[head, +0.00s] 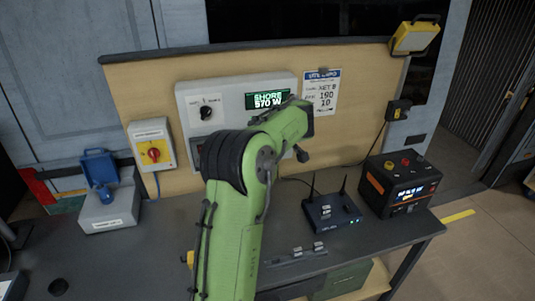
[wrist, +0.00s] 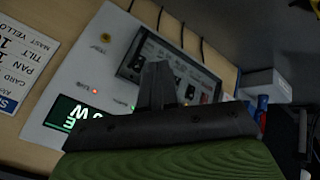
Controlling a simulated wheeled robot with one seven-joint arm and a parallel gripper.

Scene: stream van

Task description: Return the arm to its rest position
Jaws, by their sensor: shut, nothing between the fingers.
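My green arm (head: 240,220) rises from the bottom of the head view and bends at a dark joint in front of the wall panel. My gripper's dark fingers (wrist: 158,82) are together and empty in the wrist view, in front of the white panel (wrist: 75,75). In the head view the arm covers part of that panel (head: 187,95), and I cannot make out the fingers clearly there. Whether the fingers touch the panel cannot be told.
The panel has a lit green display (head: 268,99) and a black knob (head: 206,112). A red-yellow switch box (head: 151,145) is at left. On the dark bench (head: 160,245) stand a router (head: 331,212), a black-orange power unit (head: 401,186) and a grey box with blue lid (head: 108,210).

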